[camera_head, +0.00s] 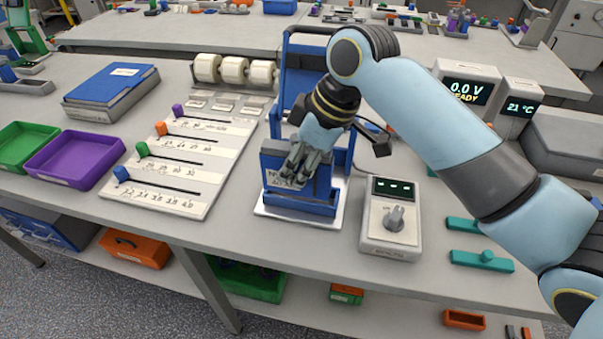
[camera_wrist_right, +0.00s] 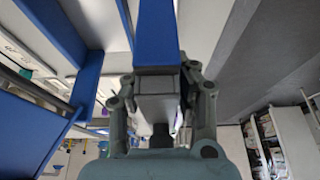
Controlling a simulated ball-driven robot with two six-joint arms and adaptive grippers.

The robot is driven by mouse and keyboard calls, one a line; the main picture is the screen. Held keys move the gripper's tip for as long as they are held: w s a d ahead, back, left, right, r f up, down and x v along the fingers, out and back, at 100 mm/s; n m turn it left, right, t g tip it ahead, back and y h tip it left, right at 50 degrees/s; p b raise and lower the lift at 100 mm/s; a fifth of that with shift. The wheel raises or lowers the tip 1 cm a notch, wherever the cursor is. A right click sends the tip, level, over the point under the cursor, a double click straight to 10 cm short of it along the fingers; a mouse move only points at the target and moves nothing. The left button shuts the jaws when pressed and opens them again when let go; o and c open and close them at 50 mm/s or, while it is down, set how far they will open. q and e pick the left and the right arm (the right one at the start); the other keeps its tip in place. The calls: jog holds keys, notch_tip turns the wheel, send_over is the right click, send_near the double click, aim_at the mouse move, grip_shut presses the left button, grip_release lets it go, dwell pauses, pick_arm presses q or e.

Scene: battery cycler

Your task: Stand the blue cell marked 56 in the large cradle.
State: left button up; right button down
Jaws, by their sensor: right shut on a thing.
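My right gripper (camera_head: 291,178) reaches down into a blue cradle (camera_head: 298,208) on a white base plate, near the middle of the bench. Its fingers are shut. In the right wrist view the fingers (camera_wrist_right: 160,95) close on a grey-faced block (camera_wrist_right: 158,84), with a blue strip beyond it. I take this for the blue cell, but fingers and cradle hide most of it. No number 56 is readable, and I cannot tell whether it touches the cradle floor. The tall blue back frame (camera_head: 305,55) rises behind. My left gripper is out of view.
A grey dial box (camera_head: 391,222) stands close right of the cradle. A white slider board (camera_head: 180,165) lies to the left, with purple (camera_head: 75,160) and green trays beyond. A display reading 0.0 V READY (camera_head: 467,90) stands behind my right arm. Teal bars lie at the right front.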

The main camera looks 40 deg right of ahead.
jog(key=shift+w+d+f, duration=0.55)
jog(key=shift+w+d, duration=0.05)
jog(key=shift+d, duration=0.25)
jog(key=shift+d+f, duration=0.1)
jog(key=shift+f, duration=0.05)
notch_tip(320, 180, down, 3)
jog(key=shift+f+p, duration=0.15)
jog(key=shift+p, duration=0.2)
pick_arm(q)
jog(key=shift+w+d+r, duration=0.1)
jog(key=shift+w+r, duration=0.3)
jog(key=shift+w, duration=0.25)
pick_arm(e)
jog(key=shift+f, duration=0.3)
jog(key=shift+f, duration=0.1)
jog(key=c, duration=1.1)
grip_release()
jog(key=shift+o, duration=0.2)
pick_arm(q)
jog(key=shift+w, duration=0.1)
